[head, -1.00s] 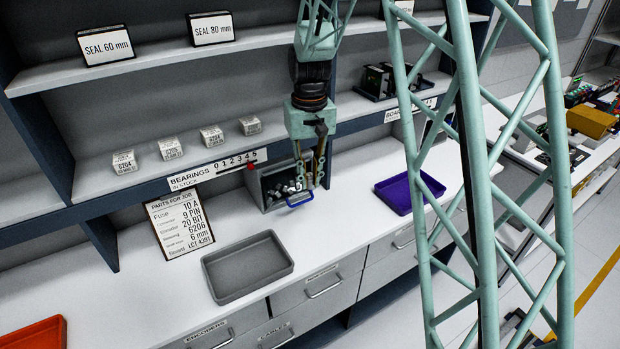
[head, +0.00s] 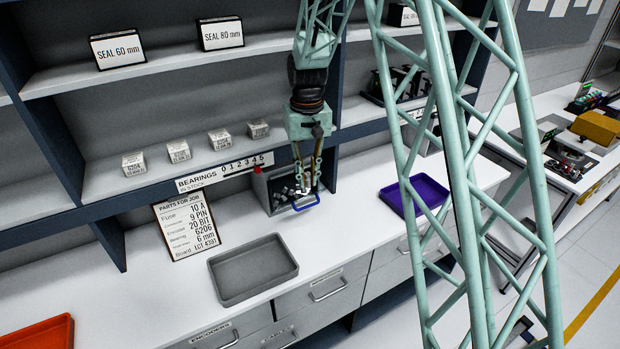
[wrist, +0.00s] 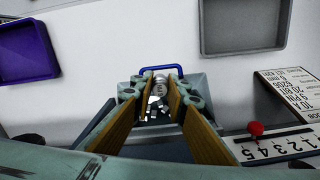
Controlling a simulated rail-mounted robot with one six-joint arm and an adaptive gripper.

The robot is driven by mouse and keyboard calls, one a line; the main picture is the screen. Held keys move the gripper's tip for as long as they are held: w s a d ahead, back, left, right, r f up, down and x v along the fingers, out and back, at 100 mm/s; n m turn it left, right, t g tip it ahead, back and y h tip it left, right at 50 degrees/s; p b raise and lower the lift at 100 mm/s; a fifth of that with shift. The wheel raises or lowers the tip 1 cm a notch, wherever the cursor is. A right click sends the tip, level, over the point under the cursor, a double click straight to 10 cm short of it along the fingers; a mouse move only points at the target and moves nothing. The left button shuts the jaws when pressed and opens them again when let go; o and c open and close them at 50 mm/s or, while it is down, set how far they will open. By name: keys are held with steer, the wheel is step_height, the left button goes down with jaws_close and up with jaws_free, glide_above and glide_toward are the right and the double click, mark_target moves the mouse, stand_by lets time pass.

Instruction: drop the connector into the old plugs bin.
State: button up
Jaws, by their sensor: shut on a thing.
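My gripper (head: 306,188) points down at a small open grey bin (head: 262,188) with a blue handle (head: 306,203). In the wrist view, my gripper (wrist: 159,80) is shut on a small silvery connector (wrist: 161,82), close to the bin's handle side. The fingers hide much of it. Several small pale and metallic pieces (wrist: 153,106) lie in the bin below. I cannot read a label on this bin, so the frames do not confirm that it is the old plugs bin. I cannot tell whether the connector touches the bin.
A grey tray (head: 226,289) lies on the white counter left of the bin, and a purple tray (head: 408,207) lies to its right. The parts card (head: 186,227) leans behind. A shelf edge with a bearings scale (head: 225,172) runs above the bin.

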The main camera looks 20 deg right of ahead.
steer(key=shift+w+a+f+p, duration=0.1)
steer(key=shift+w+a+f, duration=0.1)
steer(key=shift+w, duration=0.4)
steer(key=shift+w+a+f+p, duration=0.1)
steer(key=shift+w+f, duration=0.1)
steer(key=shift+w, duration=0.45)
steer(key=shift+w+a+f+p, duration=0.1)
steer(key=shift+w+a+f, duration=0.1)
steer(key=shift+w, duration=0.4)
steer(key=o, duration=1)
steer(key=shift+c, duration=0.2)
step_height(320, 180, up, 12)
stand_by(0.5)
